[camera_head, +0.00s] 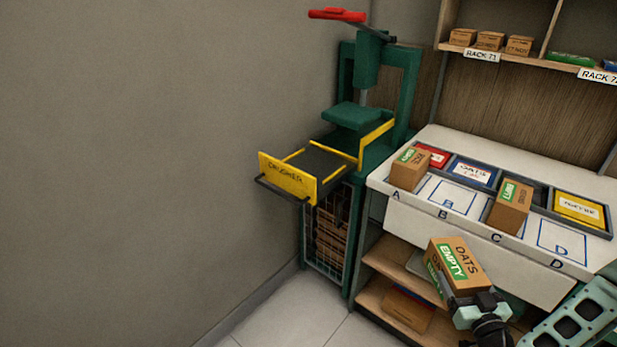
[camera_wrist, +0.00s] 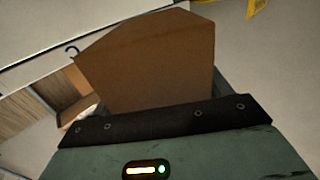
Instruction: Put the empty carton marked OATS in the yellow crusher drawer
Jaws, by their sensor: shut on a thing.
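The OATS carton (camera_head: 452,262) is a brown box with a green EMPTY label. It is in my gripper (camera_head: 478,303), held in front of the bench's front edge. In the wrist view the carton (camera_wrist: 155,60) fills the middle as a plain brown face, and the gripper's fingertips are hidden behind the dark gripper edge. The yellow crusher drawer (camera_head: 285,182) is pulled out from the green crusher (camera_head: 352,116), to the left of and farther than my gripper. Its dark floor looks bare.
The white bench (camera_head: 465,215) has spaces A to D. Brown cartons stand at A (camera_head: 410,169) and around C (camera_head: 510,205). The crusher's red lever (camera_head: 338,15) sticks out high above the drawer. A wall is at left, with clear floor (camera_head: 290,315) below the drawer.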

